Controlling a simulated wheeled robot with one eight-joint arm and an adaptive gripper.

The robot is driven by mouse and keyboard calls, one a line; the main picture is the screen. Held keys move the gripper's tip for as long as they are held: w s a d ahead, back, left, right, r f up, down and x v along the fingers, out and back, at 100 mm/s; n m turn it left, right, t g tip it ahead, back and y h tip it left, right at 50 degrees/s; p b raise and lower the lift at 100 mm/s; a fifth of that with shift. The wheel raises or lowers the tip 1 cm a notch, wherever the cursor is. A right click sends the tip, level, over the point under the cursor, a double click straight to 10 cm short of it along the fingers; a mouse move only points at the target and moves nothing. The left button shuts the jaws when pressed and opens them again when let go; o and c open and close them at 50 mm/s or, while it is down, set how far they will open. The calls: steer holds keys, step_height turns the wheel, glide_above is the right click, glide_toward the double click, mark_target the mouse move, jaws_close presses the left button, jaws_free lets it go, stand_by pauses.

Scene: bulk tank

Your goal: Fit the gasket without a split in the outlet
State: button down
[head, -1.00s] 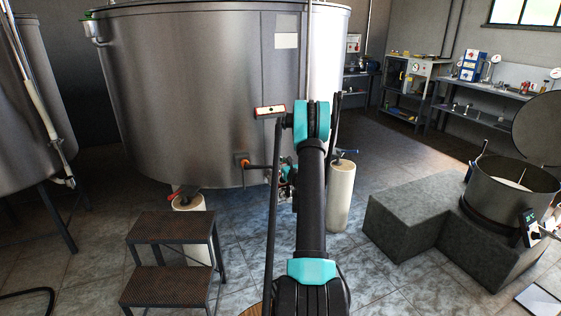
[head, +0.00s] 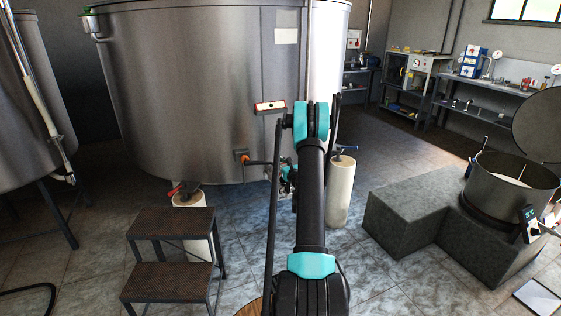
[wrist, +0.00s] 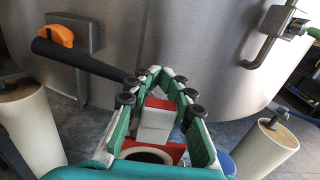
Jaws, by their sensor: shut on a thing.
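My gripper (wrist: 163,74) shows close up in the wrist view. Its green-padded fingers close around a pale block with a red top (wrist: 153,122). Below the block is a red part with a pale ring around a dark opening (wrist: 150,156); I cannot tell whether this is the gasket. In the head view my gripper (head: 287,174) is low in front of the large steel tank (head: 190,90), partly hidden by my arm. I cannot make out the outlet or any split. A black rod (wrist: 85,60) with an orange fitting (wrist: 55,36) stands out from the tank near the fingertips.
Pale cylindrical posts (head: 341,192) stand under the tank. A two-step stool (head: 170,222) is at the left front. A grey stepped block (head: 400,215) with an open steel vessel (head: 485,190) is at right. A bench (head: 470,105) stands behind. Tiled floor is clear between.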

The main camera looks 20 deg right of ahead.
steer(key=shift+f, duration=2.3)
steer(key=c, duration=1.2)
jaws_free()
step_height(320, 180, up, 10)
steer(key=shift+f, duration=0.1)
